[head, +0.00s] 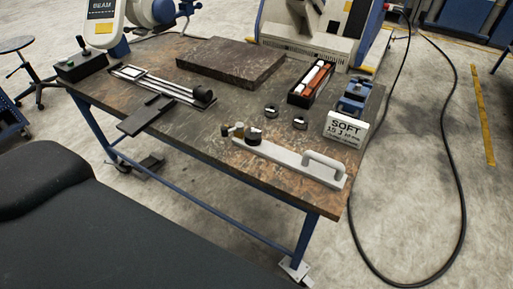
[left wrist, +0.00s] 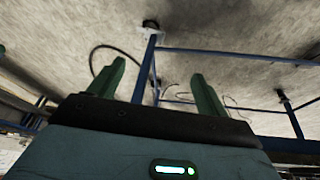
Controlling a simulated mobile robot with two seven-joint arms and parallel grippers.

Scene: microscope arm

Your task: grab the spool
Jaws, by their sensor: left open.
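No thing on the workbench (head: 215,122) is clearly a spool at this size. Two small dark round pieces, one farther back (head: 271,110) and one nearer (head: 300,122), stand on the bench right of centre. A black cylinder (head: 204,95) sits at the end of a metal rail fixture. A black round piece (head: 253,137) stands at the left end of a grey handled bar. My left gripper (left wrist: 158,70) shows only in the left wrist view, with its two green fingers apart and nothing between them. It is away from the bench top. My right gripper is in neither view.
The grey bar with a handle (head: 305,162) lies along the front right edge. A SOFT sign (head: 345,129), a dark tray with white and orange rods (head: 312,82) and a dark slab (head: 230,63) occupy the bench. A black cable (head: 462,190) loops over the floor at right.

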